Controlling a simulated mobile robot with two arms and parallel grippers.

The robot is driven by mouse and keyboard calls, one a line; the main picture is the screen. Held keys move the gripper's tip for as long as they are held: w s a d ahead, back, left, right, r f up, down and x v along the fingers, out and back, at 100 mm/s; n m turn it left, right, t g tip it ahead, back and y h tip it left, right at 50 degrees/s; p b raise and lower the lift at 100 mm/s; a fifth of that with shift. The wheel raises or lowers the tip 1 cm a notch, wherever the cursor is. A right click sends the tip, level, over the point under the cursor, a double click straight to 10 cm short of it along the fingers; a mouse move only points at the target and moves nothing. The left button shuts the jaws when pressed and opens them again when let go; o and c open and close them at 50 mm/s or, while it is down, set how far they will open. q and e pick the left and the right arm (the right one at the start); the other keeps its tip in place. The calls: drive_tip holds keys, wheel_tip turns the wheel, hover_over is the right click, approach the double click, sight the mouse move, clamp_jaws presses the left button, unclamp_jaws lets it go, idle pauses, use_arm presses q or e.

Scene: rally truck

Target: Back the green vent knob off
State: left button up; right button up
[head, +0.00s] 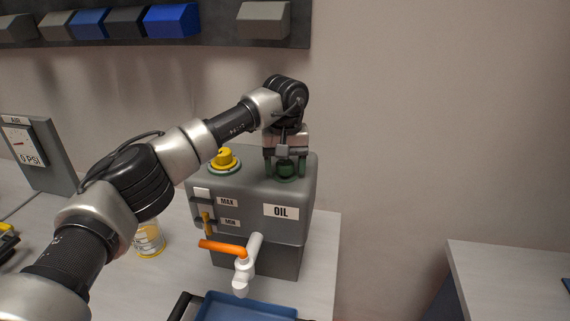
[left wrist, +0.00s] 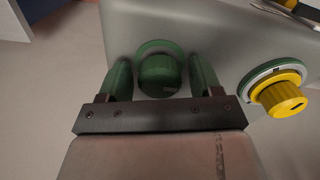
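The green vent knob (head: 286,170) sits on top of the grey oil tank (head: 297,211), near its right end. In the left wrist view the round green knob (left wrist: 158,76) stands in a green ring. My left gripper (head: 285,158) points down over the knob. In the left wrist view its two greenish fingers (left wrist: 160,65) stand on either side of the knob, with a gap showing on both sides. The gripper is open and holds nothing. In the head view the fingers partly hide the knob. My right gripper is not in view.
A yellow cap (head: 225,158) is on the tank top, left of the knob. A white tap (head: 246,266) with an orange lever (head: 223,247) sticks out in front, above a blue tray (head: 240,308). A jar (head: 149,240) stands left of the tank. Bins hang on the wall behind.

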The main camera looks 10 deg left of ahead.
use_arm(q)
drive_tip(key=c, duration=0.8)
drive_tip(key=shift+n, duration=0.4)
